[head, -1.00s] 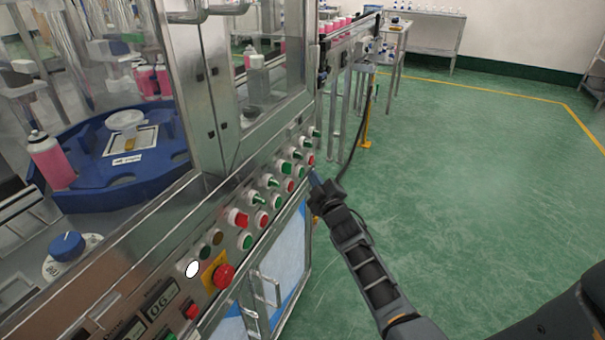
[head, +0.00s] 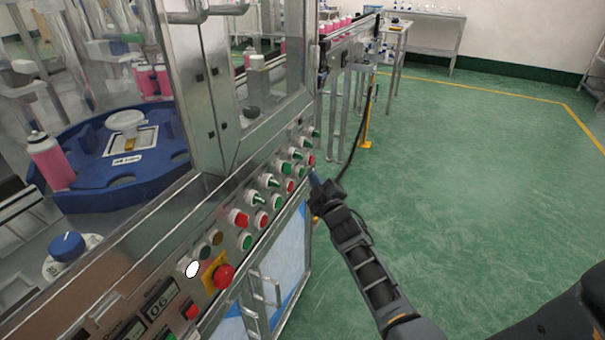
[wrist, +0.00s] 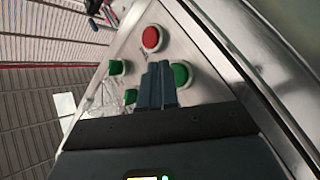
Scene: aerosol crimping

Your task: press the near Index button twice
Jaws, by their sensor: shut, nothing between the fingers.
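The control panel carries two rows of buttons and switches. I cannot read the labels, so I cannot tell which one is the near Index button. My gripper (head: 315,176) is shut and empty at the panel's far end, close to a red button (head: 310,159) and a green button (head: 299,170). In the wrist view the blue fingertips (wrist: 160,82) point at the panel, beside a green button (wrist: 180,75) and below a red button (wrist: 151,38). Another green control (wrist: 116,67) lies to their left. Contact with a button cannot be told.
A red emergency stop (head: 223,276) on a yellow plate and a metal handle (head: 264,292) are at the panel's near end. A blue turntable (head: 90,182) with a pink bottle (head: 50,160) is inside the machine. Green floor (head: 470,180) on the right is clear.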

